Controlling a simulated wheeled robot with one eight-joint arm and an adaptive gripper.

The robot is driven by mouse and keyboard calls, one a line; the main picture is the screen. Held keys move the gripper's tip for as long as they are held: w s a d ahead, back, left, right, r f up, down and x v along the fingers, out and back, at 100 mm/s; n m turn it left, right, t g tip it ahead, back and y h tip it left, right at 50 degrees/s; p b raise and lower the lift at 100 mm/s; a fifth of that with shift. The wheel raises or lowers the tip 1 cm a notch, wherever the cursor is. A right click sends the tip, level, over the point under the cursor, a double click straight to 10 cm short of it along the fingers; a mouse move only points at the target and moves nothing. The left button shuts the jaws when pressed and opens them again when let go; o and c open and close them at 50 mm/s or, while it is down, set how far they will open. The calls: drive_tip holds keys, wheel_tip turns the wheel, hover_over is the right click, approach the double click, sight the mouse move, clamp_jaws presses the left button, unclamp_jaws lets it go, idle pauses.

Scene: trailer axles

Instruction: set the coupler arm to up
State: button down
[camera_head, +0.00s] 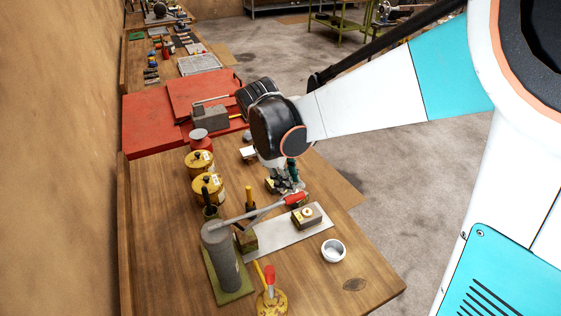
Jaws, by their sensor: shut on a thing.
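The coupler arm (252,211) appears to be the long grey lever running from the top of a grey cylinder (222,258) on a green base. It ends in a red grip (297,198) and lies close to level, rising slightly to the right in the picture. My gripper (290,187) reaches down from above to the lever's far end, beside the red grip. It is shut, and the lever end is the thing at its fingertips. The exact contact is small and partly hidden by the gripper itself.
A metal plate (268,238) carries a small block with a round top (307,215). A white cup (333,250) stands to the right. Yellow canisters (207,188) and a red can (200,140) stand behind. A yellow pot with tools (271,299) is in front. The right front tabletop is bare.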

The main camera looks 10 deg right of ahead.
drive_tip(key=shift+s+a+f, duration=0.2)
drive_tip(key=shift+s+a, duration=0.05)
drive_tip(key=shift+a, duration=0.15)
drive_tip(key=c, duration=1.6)
unclamp_jaws()
drive_tip(key=shift+o, duration=0.7)
drive_tip(key=shift+a, duration=0.4)
drive_tip(key=shift+d+r, duration=0.1)
drive_tip(key=shift+d, duration=0.1)
drive_tip(key=shift+w+r, duration=0.1)
drive_tip(key=shift+r, duration=0.25)
wheel_tip(320, 180, up, 9)
drive_tip(key=shift+r, duration=0.15)
